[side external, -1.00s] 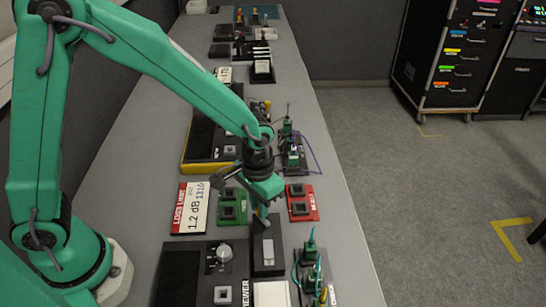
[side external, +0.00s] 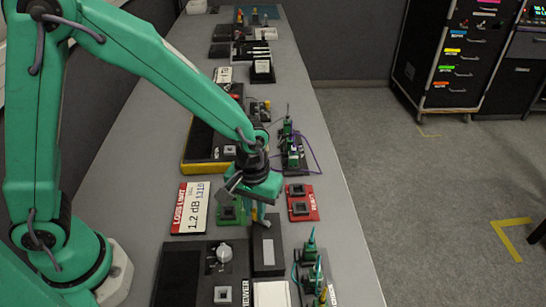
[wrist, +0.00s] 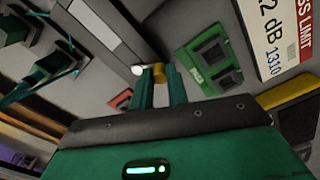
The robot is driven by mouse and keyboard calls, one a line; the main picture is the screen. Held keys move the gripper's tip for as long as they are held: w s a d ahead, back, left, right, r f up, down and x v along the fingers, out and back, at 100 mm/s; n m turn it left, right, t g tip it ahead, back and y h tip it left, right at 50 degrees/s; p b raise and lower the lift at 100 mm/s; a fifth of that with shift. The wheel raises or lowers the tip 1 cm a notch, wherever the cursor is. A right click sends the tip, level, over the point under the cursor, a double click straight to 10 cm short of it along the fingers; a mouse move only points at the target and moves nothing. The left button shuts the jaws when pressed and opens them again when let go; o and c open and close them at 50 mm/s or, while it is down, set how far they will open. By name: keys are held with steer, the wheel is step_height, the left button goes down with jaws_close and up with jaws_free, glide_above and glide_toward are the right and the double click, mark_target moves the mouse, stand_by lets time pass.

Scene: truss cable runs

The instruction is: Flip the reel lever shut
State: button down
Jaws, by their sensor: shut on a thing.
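A dark reel box (side external: 268,258) with a pale strip on top lies on the bench below my gripper (side external: 259,212). In the wrist view the box (wrist: 140,38) runs from the top down to my fingertips (wrist: 160,76). A small yellow lever (wrist: 158,72) shows between the two green fingers, at the end of the box, with a white round tip beside it. My gripper is shut on this lever. The fingers hide part of it, and its exact angle is hard to tell.
A green card (side external: 228,210) and a white loss-limit sign (side external: 190,208) lie to the left. A red card (side external: 302,203) lies to the right. A black viewer panel (side external: 185,270) and green connectors (side external: 312,270) stand near the front.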

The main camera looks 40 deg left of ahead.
mark_target(255, 211)
steer(key=c, duration=1.4)
jaws_free()
steer(key=shift+o, duration=0.2)
steer(key=shift+r, duration=0.15)
step_height(255, 211, up, 7)
steer(key=shift+r, duration=0.3)
